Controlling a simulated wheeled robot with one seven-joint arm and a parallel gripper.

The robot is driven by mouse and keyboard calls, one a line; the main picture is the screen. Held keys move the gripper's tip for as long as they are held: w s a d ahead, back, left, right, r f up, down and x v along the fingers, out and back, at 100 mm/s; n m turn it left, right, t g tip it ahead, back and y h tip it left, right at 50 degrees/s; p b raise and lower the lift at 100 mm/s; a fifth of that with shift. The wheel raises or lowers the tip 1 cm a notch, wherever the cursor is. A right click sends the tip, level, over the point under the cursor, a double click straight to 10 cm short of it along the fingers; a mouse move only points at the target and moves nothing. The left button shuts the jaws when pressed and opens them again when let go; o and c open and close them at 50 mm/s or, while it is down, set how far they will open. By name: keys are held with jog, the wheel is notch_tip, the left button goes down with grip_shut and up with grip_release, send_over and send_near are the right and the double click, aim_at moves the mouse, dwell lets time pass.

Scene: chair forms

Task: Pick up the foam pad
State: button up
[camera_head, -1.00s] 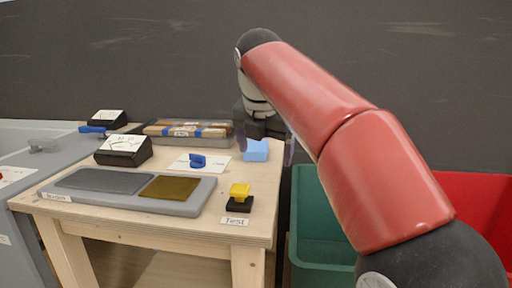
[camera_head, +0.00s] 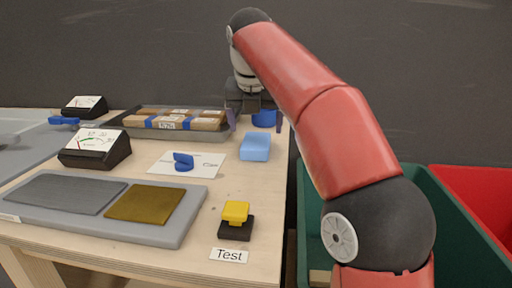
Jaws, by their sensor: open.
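The foam pad appears to be the light blue block (camera_head: 255,148), lying on the wooden table near its right edge. My gripper (camera_head: 256,124) is open, with its two purple fingers spread apart and pointing down. In the picture it sits just above and seemingly behind the pad, not around it. Nothing shows held between the fingers. A darker blue round thing (camera_head: 264,118) shows between them, partly hidden by the gripper. I cannot tell the exact height of the fingertips over the table.
A grey tray of brown packs (camera_head: 176,120) stands left of my gripper. A blue knob (camera_head: 183,162) on a white card, a yellow-topped button (camera_head: 236,213), a meter (camera_head: 95,147) and a grey board (camera_head: 170,229) occupy the table. A green bin (camera_head: 437,190) and red bin (camera_head: 480,190) stand right.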

aim_at(256, 140)
jog(key=b+x, duration=0.1)
jog(key=x, duration=0.4)
jog(key=shift+s+f+b, duration=0.1)
jog(key=shift+s+b, duration=0.05)
jog(key=shift+b, duration=0.2)
jog(key=c, duration=1.1)
jog(key=shift+o, duration=0.2)
notch_tip(256, 140, up, 9)
jog(key=p, duration=0.3)
jog(key=shift+a, duration=0.1)
jog(key=shift+r, duration=0.55)
jog(key=o, duration=0.3)
jog(key=shift+c, duration=1.1)
jog(key=shift+s, duration=0.15)
